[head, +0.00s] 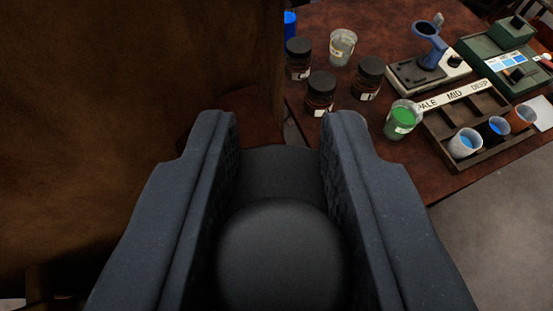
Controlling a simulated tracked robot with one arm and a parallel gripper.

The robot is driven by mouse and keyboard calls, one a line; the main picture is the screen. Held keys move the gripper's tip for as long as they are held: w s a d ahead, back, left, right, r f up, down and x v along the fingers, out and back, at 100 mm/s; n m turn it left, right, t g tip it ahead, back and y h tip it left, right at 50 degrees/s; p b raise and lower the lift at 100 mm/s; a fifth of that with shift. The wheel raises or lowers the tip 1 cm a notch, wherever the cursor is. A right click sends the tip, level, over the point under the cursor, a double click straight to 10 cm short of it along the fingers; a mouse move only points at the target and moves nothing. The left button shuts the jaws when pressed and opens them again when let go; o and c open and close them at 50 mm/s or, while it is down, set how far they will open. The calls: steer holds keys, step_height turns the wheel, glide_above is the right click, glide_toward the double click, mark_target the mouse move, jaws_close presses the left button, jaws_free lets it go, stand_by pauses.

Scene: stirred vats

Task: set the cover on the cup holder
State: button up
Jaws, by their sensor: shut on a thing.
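My gripper (281,135) is shut on a smooth black thing (278,172), which looks like the cover. A rounded black dome (280,258) shows nearer between the fingers, and I cannot tell whether it belongs to the same piece. The held thing is off the table, short of its near edge. I cannot tell for sure which thing is the cup holder. A blue stand with a ring-shaped top (430,36) on a pale base is at the upper right, beside a green instrument box (497,58).
A wooden tray (453,157) labelled PALE, MID, DEEP holds cups of blue and orange liquid. A cup of green liquid (402,120) stands beside it. Several dark-lidded jars (320,92) and a clear cup (342,47) stand left. A large brown sheet (110,110) fills the left.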

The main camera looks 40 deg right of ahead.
steer(key=shift+f, duration=0.15)
steer(key=o, duration=1)
steer(key=shift+o, duration=0.2)
steer(key=shift+a, duration=0.1)
steer(key=b+v, duration=0.2)
steer(key=v, duration=1.1)
steer(key=shift+s+a, duration=0.2)
steer(key=shift+s, duration=0.1)
